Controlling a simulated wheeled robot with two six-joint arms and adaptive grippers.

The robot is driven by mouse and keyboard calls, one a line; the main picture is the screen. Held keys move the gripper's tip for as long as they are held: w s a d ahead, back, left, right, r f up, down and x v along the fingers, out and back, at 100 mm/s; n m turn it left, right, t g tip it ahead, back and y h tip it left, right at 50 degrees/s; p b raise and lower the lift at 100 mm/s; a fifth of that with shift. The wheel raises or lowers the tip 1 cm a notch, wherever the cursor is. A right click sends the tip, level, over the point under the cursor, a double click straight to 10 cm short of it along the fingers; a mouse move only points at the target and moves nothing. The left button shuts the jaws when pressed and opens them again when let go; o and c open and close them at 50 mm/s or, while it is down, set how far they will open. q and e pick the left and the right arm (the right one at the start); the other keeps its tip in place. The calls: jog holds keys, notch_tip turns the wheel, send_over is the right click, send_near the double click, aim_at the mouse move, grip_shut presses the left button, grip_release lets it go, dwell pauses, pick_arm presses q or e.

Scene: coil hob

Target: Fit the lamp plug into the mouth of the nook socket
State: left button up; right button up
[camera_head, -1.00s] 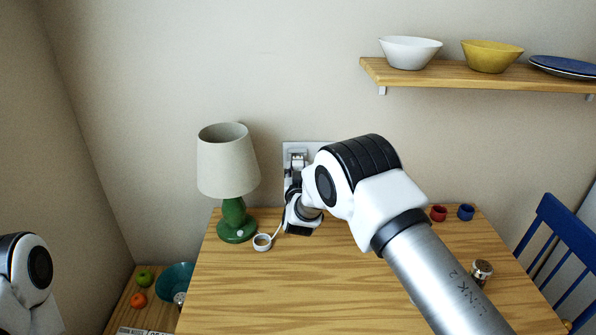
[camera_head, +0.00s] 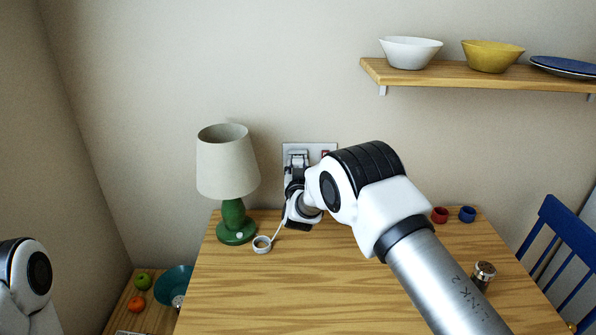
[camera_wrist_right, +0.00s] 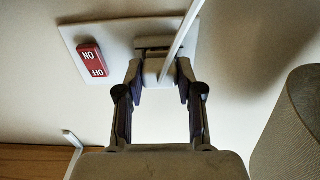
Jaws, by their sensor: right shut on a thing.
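The nook socket is a pale plate (camera_head: 331,147) on the back wall, with a red ON/OFF switch (camera_wrist_right: 91,60) beside the outlet. My right gripper (camera_head: 298,158) is in front of the plate. In the right wrist view its fingers (camera_wrist_right: 158,85) are shut on the pale lamp plug (camera_wrist_right: 154,70), which is at the outlet; I cannot tell how deep it sits. The white cord (camera_wrist_right: 180,42) runs from the plug. The lamp (camera_head: 228,162), with a cream shade and green base, stands at the table's back left. My left gripper is out of frame.
The wooden table (camera_head: 250,295) is mostly clear. A white cord coil (camera_head: 262,244) lies by the lamp. Red (camera_head: 439,215) and blue (camera_head: 467,214) cups and a shaker (camera_head: 483,275) stand at right. A shelf (camera_head: 440,78) with bowls hangs above; a blue chair (camera_head: 568,245) stands at right.

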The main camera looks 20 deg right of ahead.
jog(key=shift+w, duration=0.15)
jog(key=o, duration=1.2)
jog(key=shift+w+d, duration=0.1)
jog(key=v, duration=1.2)
